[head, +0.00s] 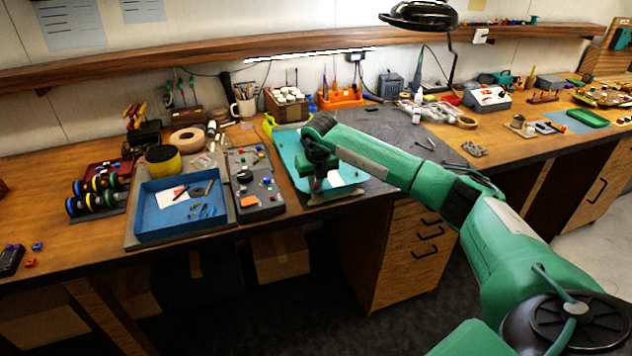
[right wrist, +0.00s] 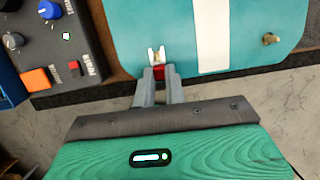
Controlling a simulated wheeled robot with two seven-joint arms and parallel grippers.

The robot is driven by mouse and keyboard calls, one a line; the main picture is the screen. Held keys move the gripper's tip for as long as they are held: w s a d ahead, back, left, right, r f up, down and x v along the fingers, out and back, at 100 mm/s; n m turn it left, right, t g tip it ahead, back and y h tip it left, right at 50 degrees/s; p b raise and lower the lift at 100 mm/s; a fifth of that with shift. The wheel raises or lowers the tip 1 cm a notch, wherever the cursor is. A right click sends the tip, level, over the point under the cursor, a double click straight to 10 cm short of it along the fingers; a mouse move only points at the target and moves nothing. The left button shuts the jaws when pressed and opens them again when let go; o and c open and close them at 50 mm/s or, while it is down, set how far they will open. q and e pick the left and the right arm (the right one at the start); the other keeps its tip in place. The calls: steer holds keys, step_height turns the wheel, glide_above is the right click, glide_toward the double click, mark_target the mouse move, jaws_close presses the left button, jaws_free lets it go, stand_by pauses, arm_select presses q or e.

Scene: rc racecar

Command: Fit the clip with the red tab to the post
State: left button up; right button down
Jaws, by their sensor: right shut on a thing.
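My right gripper (right wrist: 158,96) is shut on the clip (right wrist: 156,55), seen in the right wrist view. The clip's red tab (right wrist: 159,72) sits between the fingertips, and its pale metal end points away from the gripper. The clip is over the left part of the teal body shell (right wrist: 130,28), near its front edge. No post shows clearly at the clip; I cannot tell whether it touches one. A brass-coloured post (right wrist: 270,39) stands on the shell's right part. In the head view, my right gripper (head: 317,182) reaches down over the teal shell (head: 288,150). My left gripper is out of view.
A dark control box (right wrist: 62,50) with knobs and an orange switch stands left of the shell; it also shows in the head view (head: 258,203). A blue tray (head: 150,225) of small parts lies further left. The dark mat (head: 395,125) behind my arm is mostly clear.

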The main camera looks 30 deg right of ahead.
steer(key=c, duration=1.4)
jaws_free()
steer(key=shift+o, duration=0.2)
steer(key=shift+r, duration=0.1)
steer(key=b+v, duration=0.3)
steer(key=v, duration=1)
steer(key=shift+r, duration=0.35)
